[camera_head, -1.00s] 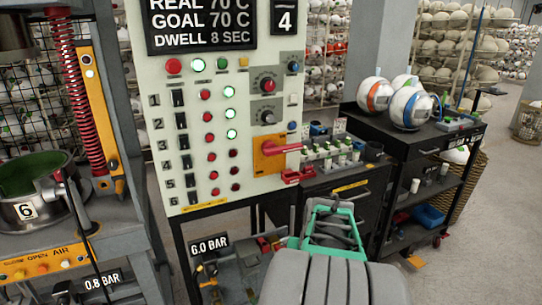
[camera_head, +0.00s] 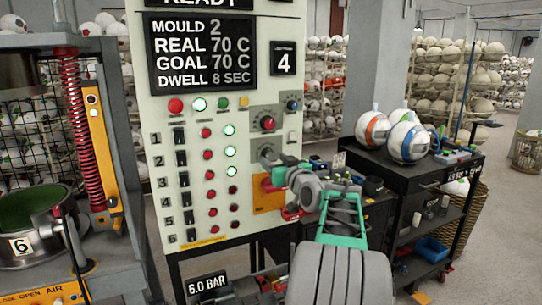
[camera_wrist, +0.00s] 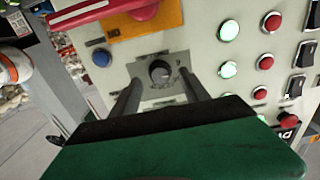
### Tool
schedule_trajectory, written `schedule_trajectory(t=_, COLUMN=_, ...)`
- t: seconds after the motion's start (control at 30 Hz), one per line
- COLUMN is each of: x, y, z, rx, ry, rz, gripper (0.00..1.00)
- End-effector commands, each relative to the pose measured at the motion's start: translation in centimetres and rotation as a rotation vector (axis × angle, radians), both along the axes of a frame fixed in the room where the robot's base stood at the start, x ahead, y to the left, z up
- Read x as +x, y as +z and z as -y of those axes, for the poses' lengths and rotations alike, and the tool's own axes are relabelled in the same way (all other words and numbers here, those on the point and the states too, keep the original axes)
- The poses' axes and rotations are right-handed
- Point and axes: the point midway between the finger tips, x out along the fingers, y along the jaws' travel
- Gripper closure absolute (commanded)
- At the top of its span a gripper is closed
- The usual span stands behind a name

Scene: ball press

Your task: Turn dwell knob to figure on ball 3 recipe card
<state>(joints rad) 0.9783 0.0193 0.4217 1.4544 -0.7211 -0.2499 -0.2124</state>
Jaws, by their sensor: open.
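The control panel (camera_head: 160,105) has a display (camera_head: 200,55) reading mould 2, real 70 C, goal 70 C, dwell 8 sec. An upper knob (camera_head: 267,123) sits on a grey plate. The knob labels are too small to read, and I cannot make out the recipe card.
An orange plate with a red handle (camera_wrist: 85,12) lies close to the lower knob. A blue button (camera_wrist: 101,57) and lit green buttons (camera_wrist: 228,31) flank it. A black trolley (camera_head: 425,175) with three balls stands right; a press (camera_head: 85,150) stands left.

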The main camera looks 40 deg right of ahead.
Motion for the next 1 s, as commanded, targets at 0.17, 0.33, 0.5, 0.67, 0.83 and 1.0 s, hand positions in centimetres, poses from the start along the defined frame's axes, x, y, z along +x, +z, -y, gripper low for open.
schedule_trajectory(t=0.17, x=2.4, y=0.1, z=0.7, rx=0.001, ry=0.0, rz=-0.002, gripper=0.47)
schedule_trajectory(t=0.33, x=2.8, y=0.0, z=0.9, rx=-0.001, ry=-0.002, rz=-0.001, gripper=0.47)
schedule_trajectory(t=0.5, x=2.7, y=-0.1, z=0.9, rx=0.001, ry=-0.002, rz=-0.002, gripper=0.51)
schedule_trajectory(t=0.67, x=2.7, y=-0.1, z=0.9, rx=0.001, ry=-0.002, rz=-0.002, gripper=0.64)
schedule_trajectory(t=0.83, x=2.7, y=-0.1, z=0.9, rx=0.001, ry=-0.002, rz=-0.002, gripper=0.78)
schedule_trajectory(t=1.0, x=2.7, y=-0.1, z=0.8, rx=0.001, ry=-0.002, rz=-0.002, gripper=0.92)
